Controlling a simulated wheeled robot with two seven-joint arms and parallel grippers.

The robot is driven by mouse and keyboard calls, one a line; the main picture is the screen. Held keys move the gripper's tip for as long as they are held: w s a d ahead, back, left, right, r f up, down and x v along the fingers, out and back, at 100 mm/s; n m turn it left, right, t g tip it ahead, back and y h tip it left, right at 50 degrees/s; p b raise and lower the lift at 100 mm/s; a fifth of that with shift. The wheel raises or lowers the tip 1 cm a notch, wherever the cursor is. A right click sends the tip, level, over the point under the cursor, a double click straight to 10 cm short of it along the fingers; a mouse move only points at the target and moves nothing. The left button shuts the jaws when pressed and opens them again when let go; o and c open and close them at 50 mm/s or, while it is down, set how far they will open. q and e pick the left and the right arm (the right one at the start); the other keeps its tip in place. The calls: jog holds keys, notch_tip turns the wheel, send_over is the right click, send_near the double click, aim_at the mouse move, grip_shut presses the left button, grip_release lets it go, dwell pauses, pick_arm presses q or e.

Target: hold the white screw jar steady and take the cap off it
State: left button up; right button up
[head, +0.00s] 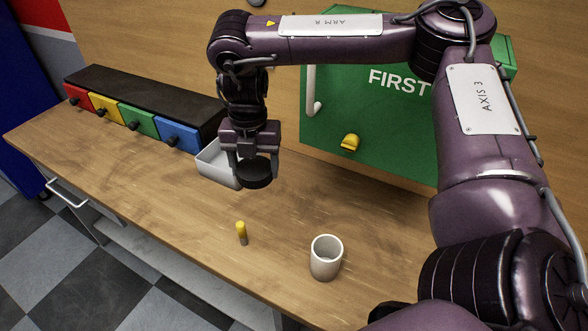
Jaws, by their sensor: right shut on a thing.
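The white screw jar (325,262) stands upright and open-topped on the wooden workbench, right of the middle; its inside shows from above. My right gripper (255,162) points down and is shut on a round black cap (257,177). It holds the cap away from the jar, up and to the left of it in the picture, beside a light grey tray (213,168). No cap sits on the jar, and no gripper touches it. My left gripper is not in view.
A small yellow and grey piece (242,233) stands on the bench (180,195) left of the jar. A drawer row with red, yellow, green and blue fronts (138,119) lies at the back left. A green first aid cabinet (375,125) is behind. The bench's left part is clear.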

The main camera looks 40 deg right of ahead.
jog(key=shift+d+m, duration=0.15)
jog(key=shift+m, duration=0.45)
jog(key=shift+f, duration=0.25)
jog(key=b, duration=0.3)
send_over(264, 228)
notch_tip(264, 228, down, 10)
jog(key=f, duration=0.1)
notch_tip(264, 228, down, 3)
jog(key=shift+f+p, duration=0.15)
jog(key=shift+p, duration=0.35)
notch_tip(264, 228, down, 5)
jog(key=shift+r+p, duration=0.1)
jog(key=shift+p, duration=0.3)
jog(key=shift+f, duration=0.2)
jog(key=shift+f, duration=0.15)
jog(key=o, duration=1.1)
